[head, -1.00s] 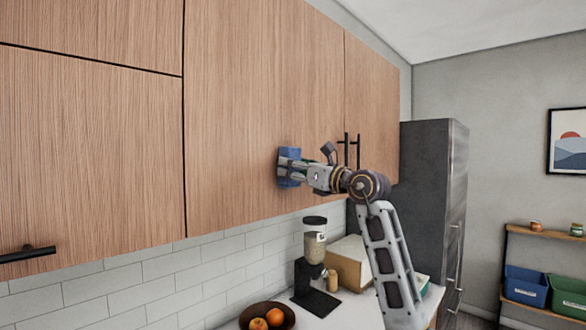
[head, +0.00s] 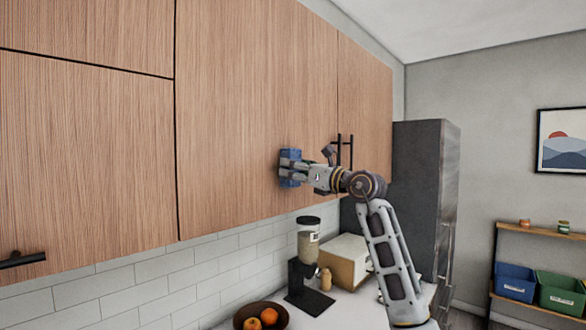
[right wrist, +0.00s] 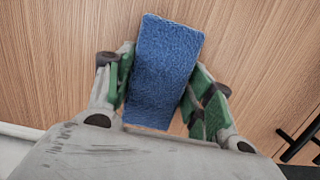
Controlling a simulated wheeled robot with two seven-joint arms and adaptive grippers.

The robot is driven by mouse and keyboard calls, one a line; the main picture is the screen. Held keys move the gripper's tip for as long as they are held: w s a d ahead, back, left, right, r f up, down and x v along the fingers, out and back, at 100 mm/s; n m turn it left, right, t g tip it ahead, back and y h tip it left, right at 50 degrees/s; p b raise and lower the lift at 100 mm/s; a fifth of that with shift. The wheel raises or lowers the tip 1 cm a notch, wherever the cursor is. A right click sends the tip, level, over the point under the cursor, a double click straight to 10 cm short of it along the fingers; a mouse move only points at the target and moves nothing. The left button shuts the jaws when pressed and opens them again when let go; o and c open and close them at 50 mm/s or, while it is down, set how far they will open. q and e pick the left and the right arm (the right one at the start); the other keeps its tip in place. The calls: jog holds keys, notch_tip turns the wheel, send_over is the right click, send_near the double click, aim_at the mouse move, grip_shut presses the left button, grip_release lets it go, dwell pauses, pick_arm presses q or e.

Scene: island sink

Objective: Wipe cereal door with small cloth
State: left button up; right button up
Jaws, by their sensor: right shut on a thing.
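The small blue cloth (right wrist: 163,70) is between the green-padded fingers of my right gripper (right wrist: 160,88), which is shut on it. In the head view the cloth (head: 290,160) is at the lower part of the wide wood-grain cabinet door (head: 235,100), and it appears to be against the door face. My right gripper (head: 294,171) points at the door with the cloth at its tips. Whether the cloth presses on the wood cannot be told for sure. The door surface behind the cloth is hidden. My left gripper does not show.
Black bar handles (head: 344,152) stand out from the doors just right of my gripper. Below, the counter holds a grain dispenser (head: 307,250), a box (head: 345,258) and a fruit bowl (head: 262,317). A dark fridge (head: 425,175) stands at the right.

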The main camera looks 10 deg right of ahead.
aim_at(278, 166)
jog(key=shift+d, duration=0.1)
dwell(0.3)
jog(key=w+d, duration=0.1)
jog(key=w+d+p, duration=0.1)
jog(key=shift+d, duration=0.4)
dwell(0.8)
jog(key=shift+s+a, duration=0.1)
jog(key=shift+a, duration=0.05)
jog(key=shift+s+a, duration=0.45)
jog(key=shift+a, duration=0.25)
jog(key=shift+s+a, duration=0.45)
jog(key=shift+a, duration=0.2)
jog(key=shift+a, duration=0.1)
jog(key=shift+s+a+b, duration=0.2)
jog(key=shift+s+a, duration=0.3)
jog(key=shift+a, duration=0.2)
jog(key=shift+s+a+b, duration=0.15)
jog(key=shift+s+a, duration=0.35)
jog(key=shift+a, duration=0.2)
